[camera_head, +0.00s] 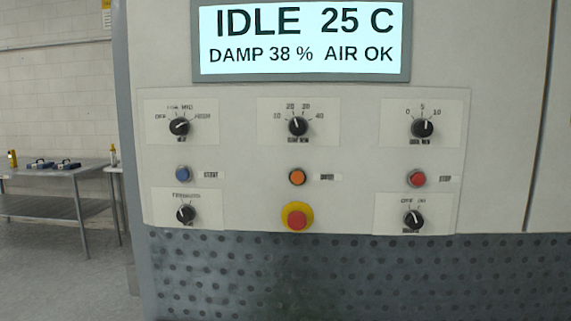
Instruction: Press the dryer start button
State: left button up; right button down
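The dryer's control panel (350,210) faces me, with its display (300,40) above reading "IDLE 25 C, DAMP 38 %, AIR OK". A blue button (183,173) sits at the left of the button row; its label is blurred but looks like "START". An orange button (297,177) with an unclear label is in the middle. A red button (417,178), labelled what looks like "STOP", is on the right. A red mushroom button on a yellow base (297,217) is below the orange one. Neither of my grippers shows in the head view.
Several black knobs surround the buttons, such as the top left knob (179,127) and the bottom right knob (413,219). A perforated dark panel (350,280) lies below. A metal table (60,205) with small items stands at far left. The space before the panel looks clear.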

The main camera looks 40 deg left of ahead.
aim_at(182, 175)
jog(key=u, duration=1.7)
